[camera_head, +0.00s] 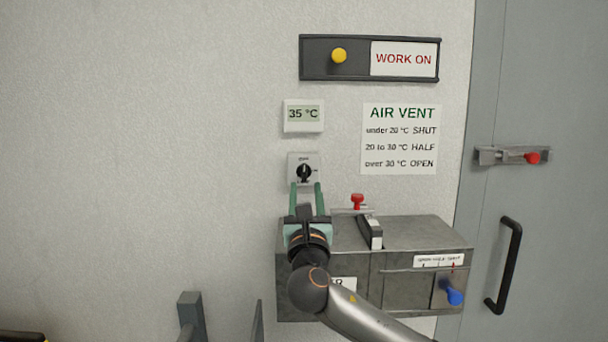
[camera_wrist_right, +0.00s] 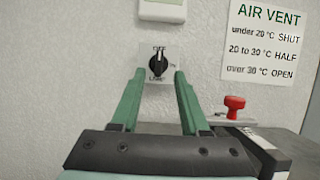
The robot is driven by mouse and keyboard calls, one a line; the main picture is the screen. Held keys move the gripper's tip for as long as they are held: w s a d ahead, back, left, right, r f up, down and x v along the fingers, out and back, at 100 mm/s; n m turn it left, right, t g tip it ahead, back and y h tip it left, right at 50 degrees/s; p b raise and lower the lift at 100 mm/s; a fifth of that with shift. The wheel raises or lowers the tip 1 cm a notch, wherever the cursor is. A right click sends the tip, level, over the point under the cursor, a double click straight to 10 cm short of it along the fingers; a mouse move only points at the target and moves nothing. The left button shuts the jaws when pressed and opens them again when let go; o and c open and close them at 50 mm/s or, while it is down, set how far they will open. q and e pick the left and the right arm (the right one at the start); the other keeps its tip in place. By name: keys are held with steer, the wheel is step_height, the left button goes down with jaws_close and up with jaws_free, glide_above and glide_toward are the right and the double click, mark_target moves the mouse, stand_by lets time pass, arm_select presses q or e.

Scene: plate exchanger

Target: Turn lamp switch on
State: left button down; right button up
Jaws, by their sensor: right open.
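The lamp switch (camera_head: 304,171) is a black rotary knob on a small pale plate on the wall. Its pointer looks upright. In the wrist view the knob (camera_wrist_right: 158,66) shows beyond the fingertips, with small lettering above and below that is hard to read. My right gripper (camera_head: 306,186) is open with two green fingers pointing at the wall, just below the knob in the picture. In the wrist view its fingertips (camera_wrist_right: 159,72) stand either side of the knob's lower part. I cannot tell how far they are from the plate. My left gripper is not in view.
A 35 °C display (camera_head: 303,115) hangs above the switch. A grey metal box (camera_head: 430,232) with a red knob (camera_head: 357,201) and a blue lever (camera_head: 454,296) is below right. A WORK ON panel (camera_head: 350,72), AIR VENT sign (camera_head: 398,138) and door (camera_head: 545,60) are around.

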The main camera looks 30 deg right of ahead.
mark_target(304, 175)
steer(key=shift+p+x, duration=0.35)
steer(key=shift+x, duration=2.2)
steer(key=shift+a, duration=0.1)
steer(key=shift+c, duration=0.2)
jaws_close()
